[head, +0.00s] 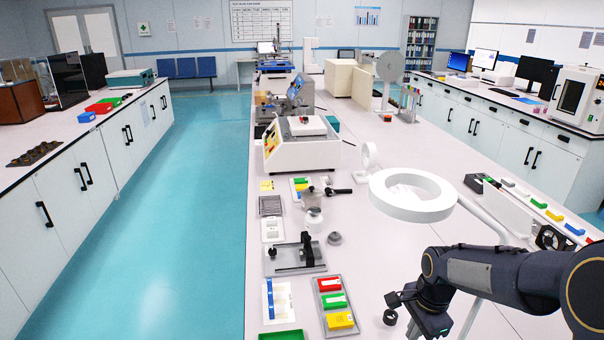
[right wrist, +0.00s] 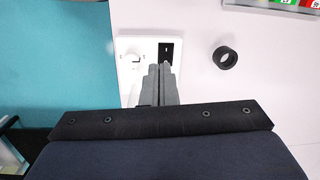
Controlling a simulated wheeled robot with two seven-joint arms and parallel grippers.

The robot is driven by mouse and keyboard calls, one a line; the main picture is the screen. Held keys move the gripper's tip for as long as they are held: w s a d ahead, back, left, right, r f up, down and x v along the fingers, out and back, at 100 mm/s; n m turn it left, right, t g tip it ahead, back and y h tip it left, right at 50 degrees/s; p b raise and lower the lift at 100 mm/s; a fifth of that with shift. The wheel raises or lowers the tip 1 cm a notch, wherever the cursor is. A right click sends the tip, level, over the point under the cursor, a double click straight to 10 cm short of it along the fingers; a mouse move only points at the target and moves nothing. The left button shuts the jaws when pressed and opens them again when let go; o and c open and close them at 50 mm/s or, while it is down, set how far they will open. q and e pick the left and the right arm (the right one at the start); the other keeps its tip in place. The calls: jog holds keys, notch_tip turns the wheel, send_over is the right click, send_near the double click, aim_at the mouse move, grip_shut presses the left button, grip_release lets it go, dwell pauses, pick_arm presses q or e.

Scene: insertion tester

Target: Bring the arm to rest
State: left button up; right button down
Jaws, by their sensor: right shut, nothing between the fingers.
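My right arm (head: 500,275) reaches in from the right in the head view, low over the near end of the bench. Its fingers are not clear there. In the right wrist view my right gripper (right wrist: 166,68) is shut, with its fingers together and nothing between them. The fingertips are at or over a white plate (right wrist: 131,62) with a dark slotted panel (right wrist: 166,50) beside them. The fingers hide part of the plate, and I cannot tell whether they touch it. My left gripper is not in view.
A black ring (right wrist: 226,58) lies near the plate; the head view also shows it (head: 390,317). A grey tray (head: 322,290) holds red, green and yellow blocks. A white ring lamp (head: 412,210) stands beyond my arm. The bench has bare space between tray and lamp.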

jog(key=s+a+r+n+t+y, duration=0.1)
jog(key=s+a+r+n, duration=0.1)
jog(key=s, duration=0.4)
jog(key=s+a+r+n+t+y, duration=0.1)
jog(key=s+a+r+n+t, duration=0.1)
jog(key=s+r+n, duration=0.3)
jog(key=s+a+r+n+t+y, duration=0.1)
jog(key=s+a+r+n+t, duration=0.1)
jog(key=s+n, duration=0.5)
jog(key=shift+s+a+r, duration=0.45)
jog(key=shift+s+r, duration=0.2)
jog(key=shift+s, duration=0.5)
jog(key=shift+d, duration=0.1)
